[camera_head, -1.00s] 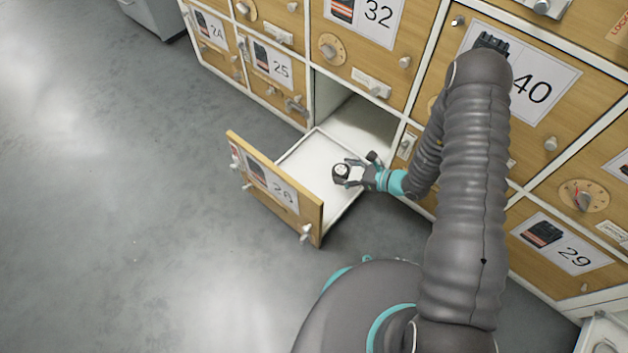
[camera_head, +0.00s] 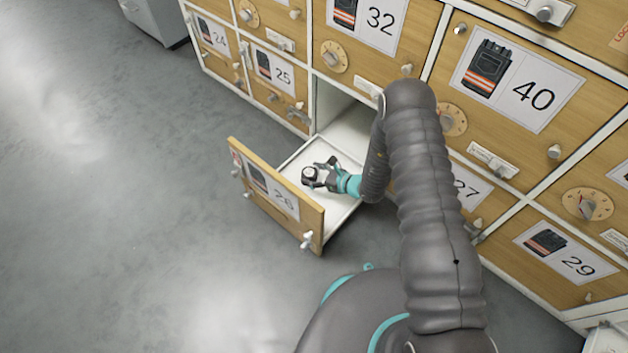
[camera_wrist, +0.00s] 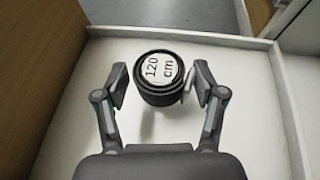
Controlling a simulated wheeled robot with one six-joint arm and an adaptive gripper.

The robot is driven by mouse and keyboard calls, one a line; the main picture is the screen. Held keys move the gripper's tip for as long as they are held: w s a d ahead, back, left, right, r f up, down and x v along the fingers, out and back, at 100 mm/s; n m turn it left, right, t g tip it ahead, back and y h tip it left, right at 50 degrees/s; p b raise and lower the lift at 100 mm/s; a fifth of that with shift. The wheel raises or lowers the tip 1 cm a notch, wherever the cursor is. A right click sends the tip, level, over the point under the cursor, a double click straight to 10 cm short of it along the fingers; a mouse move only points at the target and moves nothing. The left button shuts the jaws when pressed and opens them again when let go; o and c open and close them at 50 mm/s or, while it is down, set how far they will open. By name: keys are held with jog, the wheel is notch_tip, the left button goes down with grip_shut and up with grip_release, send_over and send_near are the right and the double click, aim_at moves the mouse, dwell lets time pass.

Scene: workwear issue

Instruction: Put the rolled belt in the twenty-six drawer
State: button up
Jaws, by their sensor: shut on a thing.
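The rolled belt (camera_head: 309,173) is a dark coil with a white top; in the wrist view its label (camera_wrist: 160,70) reads "120 cm". The drawer marked 26 (camera_head: 272,190) is pulled open, with a white interior. The belt is over the drawer's inside, near its front panel. I cannot tell whether the belt touches the drawer floor.
Closed wooden doors marked 25 (camera_head: 275,75), 32 (camera_head: 370,20), 40 (camera_head: 510,80), 27 (camera_head: 468,188) and 29 (camera_head: 560,250) surround the opening. The drawer's white walls (camera_wrist: 285,105) stand close around my gripper. The grey floor (camera_head: 110,200) at left is clear.

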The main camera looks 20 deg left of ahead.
aim_at(314, 180)
jog(key=shift+f, duration=1.85)
jog(key=shift+f+b, duration=0.2)
jog(key=shift+b, duration=0.15)
jog(key=o, duration=1.2)
jog(key=shift+r, duration=0.15)
jog(key=shift+d+r+p, duration=0.15)
jog(key=shift+p, duration=0.15)
jog(key=v, duration=1.1)
jog(key=shift+s+d+r, duration=0.1)
jog(key=shift+s+d, duration=0.05)
jog(key=shift+d, duration=0.2)
